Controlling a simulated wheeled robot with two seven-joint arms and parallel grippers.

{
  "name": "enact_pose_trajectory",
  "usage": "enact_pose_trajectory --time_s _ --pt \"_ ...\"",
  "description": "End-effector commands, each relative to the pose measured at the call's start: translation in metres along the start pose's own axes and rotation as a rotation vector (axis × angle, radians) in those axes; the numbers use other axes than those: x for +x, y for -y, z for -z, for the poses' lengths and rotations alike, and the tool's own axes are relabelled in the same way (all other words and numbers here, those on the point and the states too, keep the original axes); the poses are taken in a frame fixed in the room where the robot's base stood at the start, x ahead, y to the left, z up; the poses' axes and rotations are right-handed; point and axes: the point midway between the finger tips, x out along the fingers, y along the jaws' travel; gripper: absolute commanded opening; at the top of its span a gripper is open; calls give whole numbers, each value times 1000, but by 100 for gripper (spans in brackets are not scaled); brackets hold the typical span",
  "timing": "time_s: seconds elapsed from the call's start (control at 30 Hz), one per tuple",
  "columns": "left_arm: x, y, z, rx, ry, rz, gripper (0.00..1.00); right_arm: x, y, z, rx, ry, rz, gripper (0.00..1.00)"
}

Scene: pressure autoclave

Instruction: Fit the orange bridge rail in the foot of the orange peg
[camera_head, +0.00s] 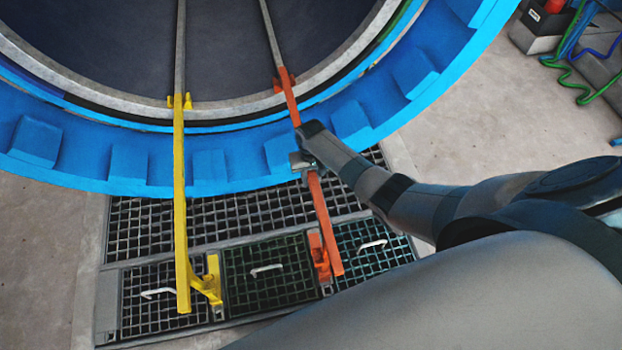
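The orange bridge rail (323,218) slopes down from an orange clip on the autoclave's rim to the floor grating. Its lower end lies just right of the orange peg (318,257), overlapping it in the picture. I cannot tell whether the rail sits in the peg's foot or only beside or above it. My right gripper (303,162) is at the rail's middle, just in front of the blue ring, and appears closed around it. The fingers and wrist hide that stretch of rail. My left gripper is not in view.
A yellow rail (180,200) runs parallel at the left, its lower end at a yellow peg (211,280). The blue autoclave ring (240,160) arches above the floor grating (230,217). Grating panels with white handles lie below. Green and blue hoses (575,80) are at the upper right.

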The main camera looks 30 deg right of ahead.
Motion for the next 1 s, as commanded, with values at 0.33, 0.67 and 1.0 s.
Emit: enact_pose_trajectory --time_s 0.33,0.67,1.0 --pt "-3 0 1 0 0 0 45 -2 1 2 0 -4 2 0" --pt "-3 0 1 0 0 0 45 -1 0 2 0 -3 1 0" --pt "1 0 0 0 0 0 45 4 0 2 0 -3 1 0"
